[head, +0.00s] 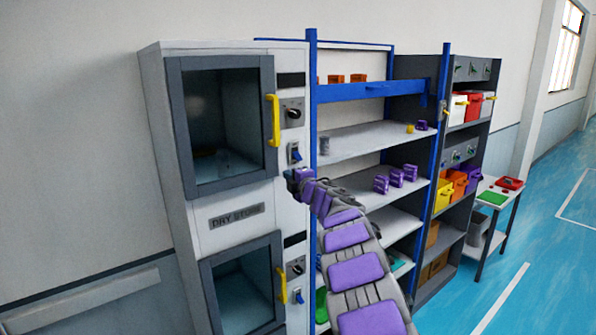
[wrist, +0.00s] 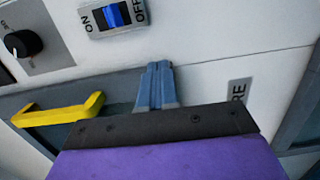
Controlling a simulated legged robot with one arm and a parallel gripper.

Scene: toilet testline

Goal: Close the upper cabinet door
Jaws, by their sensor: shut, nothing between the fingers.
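The upper cabinet door (head: 227,187) has a dark grey frame around a glass pane and a yellow handle (head: 273,119) on its right side. It looks flush or nearly flush with the white cabinet front; I cannot tell whether a small gap remains. My gripper (head: 294,179) is near the cabinet front, just right of the door's lower right corner and below the blue switch. In the wrist view, my gripper's blue fingers (wrist: 156,84) are together and empty in front of the white panel. The yellow handle (wrist: 58,112) is to their left, apart from them.
The lower door (head: 240,285) with its own yellow handle (head: 283,286) is below the DRY STORE label (head: 234,216). A knob (wrist: 17,43) and an ON/OFF switch (wrist: 113,15) are close to the fingers. Blue-post shelves (head: 380,138) stand at right. The floor at far right is open.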

